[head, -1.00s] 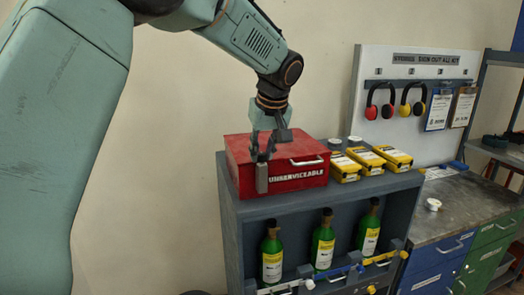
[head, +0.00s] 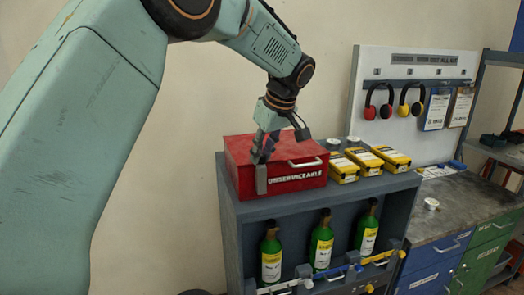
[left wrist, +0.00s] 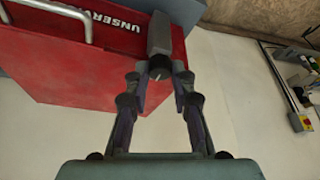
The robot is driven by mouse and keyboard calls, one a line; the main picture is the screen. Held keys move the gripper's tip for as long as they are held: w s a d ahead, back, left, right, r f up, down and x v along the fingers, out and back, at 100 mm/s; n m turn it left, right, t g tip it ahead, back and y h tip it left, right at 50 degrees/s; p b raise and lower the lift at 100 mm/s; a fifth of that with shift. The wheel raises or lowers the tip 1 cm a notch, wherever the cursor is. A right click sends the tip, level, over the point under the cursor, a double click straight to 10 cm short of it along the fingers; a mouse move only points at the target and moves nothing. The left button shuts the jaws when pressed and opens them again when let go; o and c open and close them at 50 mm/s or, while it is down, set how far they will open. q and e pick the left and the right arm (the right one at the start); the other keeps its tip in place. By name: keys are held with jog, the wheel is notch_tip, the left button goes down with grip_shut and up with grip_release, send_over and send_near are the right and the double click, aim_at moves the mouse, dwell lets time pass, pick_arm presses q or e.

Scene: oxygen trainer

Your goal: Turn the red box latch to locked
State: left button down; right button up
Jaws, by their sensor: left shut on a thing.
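The red box (head: 235,152), lettered "UNSERVICEABLE", sits on top of the grey cabinet. Its grey latch (head: 261,181) hangs upright at the front left of the box, left of the lettering. My left gripper (head: 261,157) comes from above and is shut on the top of the latch. In the left wrist view the fingertips (left wrist: 161,70) close around the end of the grey latch (left wrist: 160,36), against the red box (left wrist: 80,62). The fingers hide part of the latch's upper end. My right gripper is not in view.
Yellow boxes (head: 365,160) stand just right of the red box on the cabinet (head: 232,222). Green bottles (head: 322,243) stand on the shelf below. Ear defenders (head: 411,108) hang on a board behind. Left of the cabinet is bare wall.

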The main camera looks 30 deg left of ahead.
pick_arm(q)
jog(key=c, duration=1.1)
grip_release()
jog(key=shift+d, duration=0.1)
jog(key=shift+r, duration=0.35)
jog(key=v, duration=1.1)
jog(key=shift+d+r, duration=0.1)
jog(key=shift+r, duration=0.05)
